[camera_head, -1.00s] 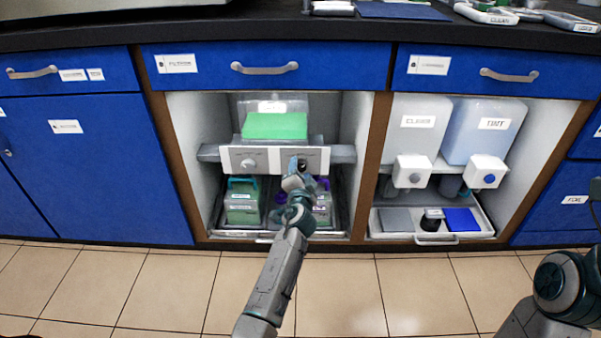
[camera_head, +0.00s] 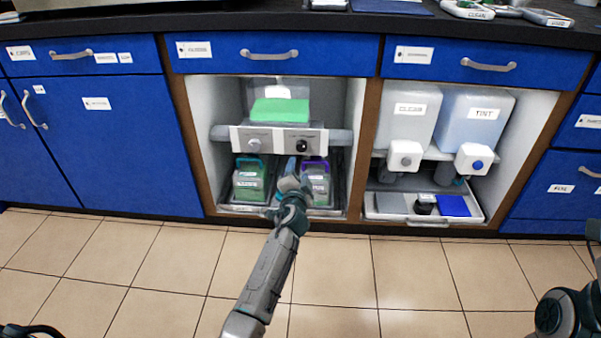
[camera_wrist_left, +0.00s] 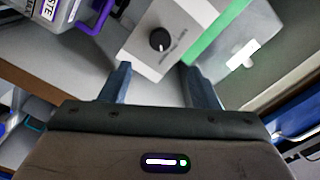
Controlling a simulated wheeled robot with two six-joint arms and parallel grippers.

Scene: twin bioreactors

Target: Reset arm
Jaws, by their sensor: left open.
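My left arm reaches from the bottom middle of the head view towards the open left cabinet bay. My left gripper (camera_head: 291,166) is just below and left of the black knob (camera_head: 303,146) on the white control panel (camera_head: 279,141). In the left wrist view the gripper (camera_wrist_left: 155,74) is open. Its two fingers are apart with nothing between them. The black knob (camera_wrist_left: 159,40) shows beyond the fingertips, apart from them. Of my right arm only a link shows at the right edge of the head view; its gripper is not seen.
The right bay holds two jugs, CLEAN (camera_head: 410,112) and TINT (camera_head: 482,114), above a tray (camera_head: 393,214). The tiled floor in front is clear.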

